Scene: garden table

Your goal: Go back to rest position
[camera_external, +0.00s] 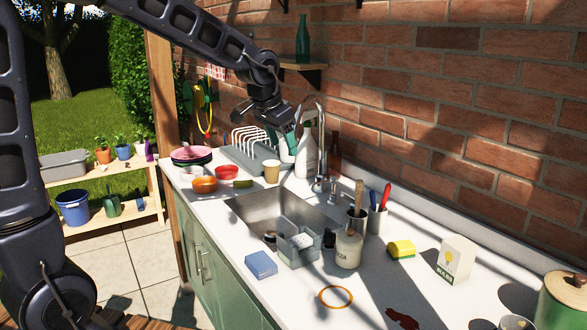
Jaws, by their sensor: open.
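My gripper (283,136) hangs from my dark arm, which reaches in from the upper left. It is open, with its fingers pointing down over the back of the counter (375,283). It appears near the dish rack (240,157) and the white bottle (307,152). I cannot tell how far it is from either, or whether it touches anything. No held object is visible.
A brick wall (470,110) closes the back.

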